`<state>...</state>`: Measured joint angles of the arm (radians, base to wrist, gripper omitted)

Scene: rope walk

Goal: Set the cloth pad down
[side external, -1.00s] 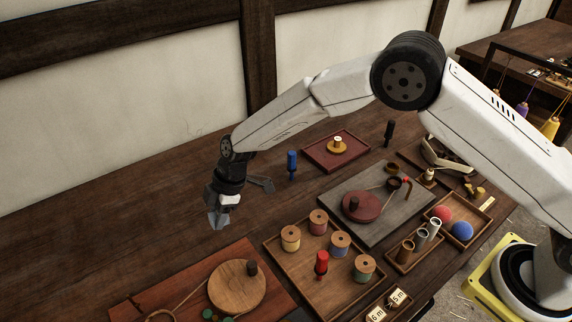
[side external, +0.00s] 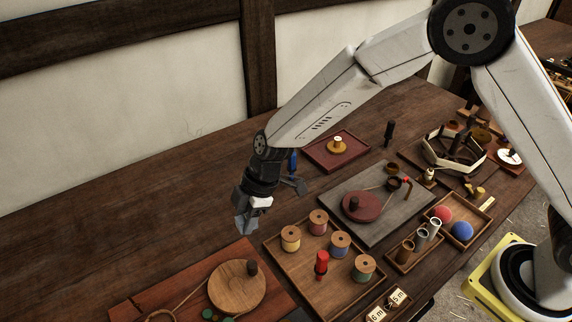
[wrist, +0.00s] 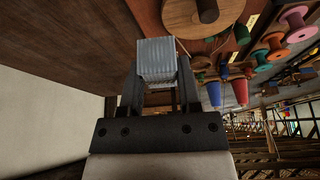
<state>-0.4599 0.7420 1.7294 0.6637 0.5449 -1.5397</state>
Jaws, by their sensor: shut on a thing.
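My gripper (side external: 247,210) is shut on a grey-blue cloth pad (side external: 246,225) and points down over the bare wood left of the spool tray. In the wrist view the ribbed, folded pad (wrist: 157,58) sits between the two dark fingers of my gripper (wrist: 158,84). I cannot tell for sure how far the pad is above the table (side external: 120,220).
The spool tray (side external: 290,272) with several spools and a red-handled tool (side external: 321,263) lies right of the gripper. A board with a round wooden disc (side external: 236,290) lies in front. A dark red tray (side external: 318,150) is behind. The table's left is clear.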

